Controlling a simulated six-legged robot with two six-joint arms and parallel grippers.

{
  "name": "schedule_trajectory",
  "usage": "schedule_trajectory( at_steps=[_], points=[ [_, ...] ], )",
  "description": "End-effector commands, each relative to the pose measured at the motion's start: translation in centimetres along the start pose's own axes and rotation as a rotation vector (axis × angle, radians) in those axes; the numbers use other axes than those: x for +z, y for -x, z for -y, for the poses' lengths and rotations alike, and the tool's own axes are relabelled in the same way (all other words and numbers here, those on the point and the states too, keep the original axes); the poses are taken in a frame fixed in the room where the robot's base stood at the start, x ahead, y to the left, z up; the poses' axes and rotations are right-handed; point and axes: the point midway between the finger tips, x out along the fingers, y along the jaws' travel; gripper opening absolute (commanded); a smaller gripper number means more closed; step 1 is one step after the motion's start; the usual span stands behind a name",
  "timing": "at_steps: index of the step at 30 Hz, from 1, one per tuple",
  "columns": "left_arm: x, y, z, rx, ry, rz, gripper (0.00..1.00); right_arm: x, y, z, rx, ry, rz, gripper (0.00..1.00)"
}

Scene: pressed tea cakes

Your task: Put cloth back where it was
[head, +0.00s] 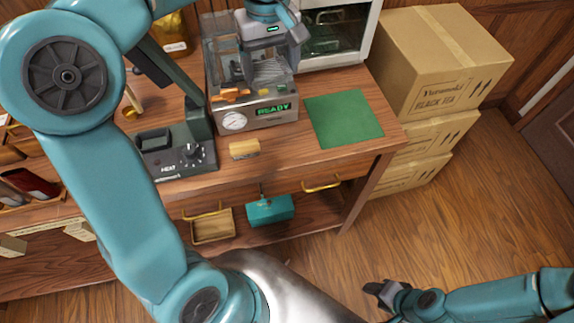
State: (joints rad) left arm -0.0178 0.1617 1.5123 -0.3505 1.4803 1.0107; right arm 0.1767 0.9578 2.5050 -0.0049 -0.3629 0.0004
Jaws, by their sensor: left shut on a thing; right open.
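My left gripper (271,52) is over the press machine (255,117) at the back of the bench, fingers pointing down. It is shut on a pale grey, ridged thing (272,71) that looks like the cloth; its lower edge merges with the machine, so I cannot tell whether it touches it. A flat green mat (345,118) lies bare on the bench right of the machine. My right gripper (374,292) is open and empty, low over the floor in front of the bench.
A dark heater device (176,150) stands left of the machine, and a small wooden block (244,149) lies in front. A teal box (270,210) sits on the lower shelf. Stacked cardboard boxes (435,65) stand right of the bench. A glass-fronted cabinet (335,30) is behind.

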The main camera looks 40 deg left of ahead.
Motion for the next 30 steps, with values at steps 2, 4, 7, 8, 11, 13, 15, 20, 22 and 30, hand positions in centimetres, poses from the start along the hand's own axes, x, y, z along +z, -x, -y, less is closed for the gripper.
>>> schedule_trajectory(
  at_steps=[2,4,7,8,11,13,15,20,22,30],
  points=[
    [0.9,-1.5,-0.8,0.000,-0.034,-0.001,0.54,-0.1,-2.0,-0.7,0.000,0.001,0.000,0.51],
    [1.4,-1.8,-1.3,0.001,-0.056,-0.001,0.54,-0.1,-2.8,-1.0,0.000,0.001,-0.001,0.51],
    [1.9,-2.1,-1.9,0.000,-0.080,0.000,0.54,-0.1,-3.5,-1.2,0.000,0.001,-0.001,0.51],
    [2.0,-2.2,-2.0,0.000,-0.086,0.000,0.54,-0.1,-3.7,-1.3,0.000,0.001,-0.001,0.51],
    [2.2,-2.8,-2.2,-0.002,-0.096,0.001,0.54,-0.1,-4.0,-1.4,0.000,0.001,-0.001,0.51],
    [2.2,-4.0,-2.3,-0.004,-0.098,0.002,0.54,-0.1,-4.3,-1.5,0.000,0.001,-0.001,0.51],
    [2.2,-5.9,-2.2,-0.007,-0.097,0.004,0.54,-0.1,-4.5,-1.6,0.000,0.001,-0.001,0.51],
    [2.2,-10.7,-2.1,-0.007,-0.095,0.005,0.54,-0.1,-5.1,-1.8,0.000,0.001,-0.001,0.51],
    [2.2,-12.7,-2.1,-0.006,-0.095,0.004,0.54,-0.1,-5.2,-1.9,0.000,0.001,-0.001,0.51],
    [2.4,-17.5,-2.2,-0.002,-0.093,0.001,0.54,-0.1,-5.5,-2.0,0.000,0.001,-0.001,0.51]
  ],
)
